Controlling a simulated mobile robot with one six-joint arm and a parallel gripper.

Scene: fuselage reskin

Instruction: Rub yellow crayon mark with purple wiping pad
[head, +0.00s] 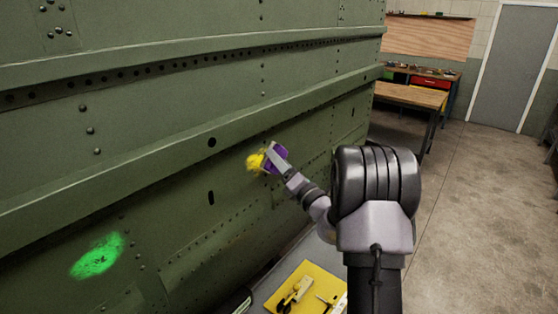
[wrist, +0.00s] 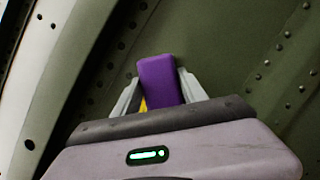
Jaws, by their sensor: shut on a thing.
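The purple wiping pad (head: 277,156) is held between the two fingers of my gripper (head: 275,153), at the green fuselage skin. The yellow crayon mark (head: 256,161) shows on the skin just left of the pad, and the pad covers its right part. In the wrist view the purple pad (wrist: 161,80) stands between the fingertips of my gripper (wrist: 160,90). A sliver of yellow (wrist: 143,105) shows beside the pad's lower left. Whether the pad presses on the skin is hard to tell.
A green crayon mark (head: 97,256) is on the fuselage skin (head: 170,235) at lower left. Ribs with rivets and holes run across the panel. Below my arm is a yellow tray (head: 315,277) with tools. A wooden workbench (head: 410,95) stands at the back; floor to the right is clear.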

